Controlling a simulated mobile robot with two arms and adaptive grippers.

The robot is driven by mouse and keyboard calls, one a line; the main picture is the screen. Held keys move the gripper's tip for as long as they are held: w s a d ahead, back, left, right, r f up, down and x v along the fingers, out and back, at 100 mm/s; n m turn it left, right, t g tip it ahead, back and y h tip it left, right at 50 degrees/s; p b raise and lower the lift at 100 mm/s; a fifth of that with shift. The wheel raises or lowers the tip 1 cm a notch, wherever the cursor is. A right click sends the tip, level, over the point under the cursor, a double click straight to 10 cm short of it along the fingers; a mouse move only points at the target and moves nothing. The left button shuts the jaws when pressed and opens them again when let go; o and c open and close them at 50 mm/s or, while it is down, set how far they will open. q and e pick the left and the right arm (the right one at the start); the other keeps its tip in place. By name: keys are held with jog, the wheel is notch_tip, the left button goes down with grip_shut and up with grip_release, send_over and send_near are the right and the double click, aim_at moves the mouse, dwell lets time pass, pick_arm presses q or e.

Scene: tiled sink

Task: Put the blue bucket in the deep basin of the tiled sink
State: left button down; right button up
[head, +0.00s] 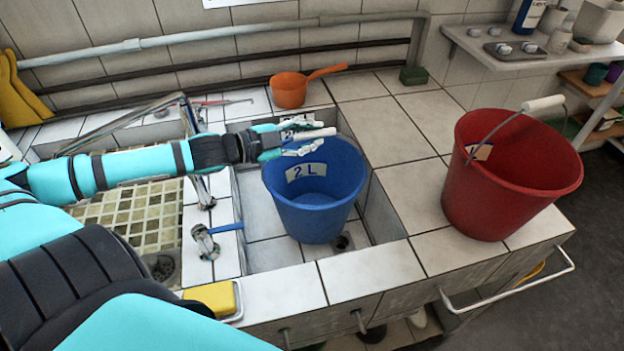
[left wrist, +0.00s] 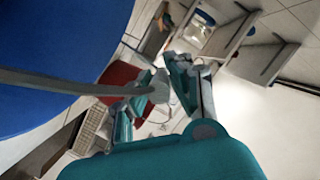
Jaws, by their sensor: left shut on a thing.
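The blue bucket (head: 318,205), marked "2 L", appears upright within the outline of the deep basin (head: 380,215). Whether its base touches the basin floor or hangs above it cannot be told. My left gripper (head: 296,142) is at the bucket's upper rim, shut on its handle by the white grip (head: 315,134). In the left wrist view the bucket (left wrist: 60,40) fills the upper left, and the handle's grip (left wrist: 160,86) lies between my fingers (left wrist: 155,100). The basin's drain (head: 342,241) shows beside the bucket. My right gripper is not in view.
A red bucket (head: 510,180) stands on the tiled counter at right. An orange pan (head: 289,91) sits behind the basin. A faucet (head: 195,150) and blue-handled tap (head: 205,240) stand left of it. A yellow sponge (head: 211,299) lies at the front edge.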

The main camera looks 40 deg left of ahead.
pick_arm(q)
notch_tip(320, 180, down, 7)
jog(key=shift+f+b, duration=0.15)
jog(key=shift+b, duration=0.3)
jog(key=c, duration=1.2)
grip_release()
jog(key=shift+f, duration=0.15)
jog(key=shift+s, duration=0.1)
jog(key=shift+p+v, duration=1.45)
jog(key=shift+v, duration=2.3)
jog(key=shift+a, duration=0.1)
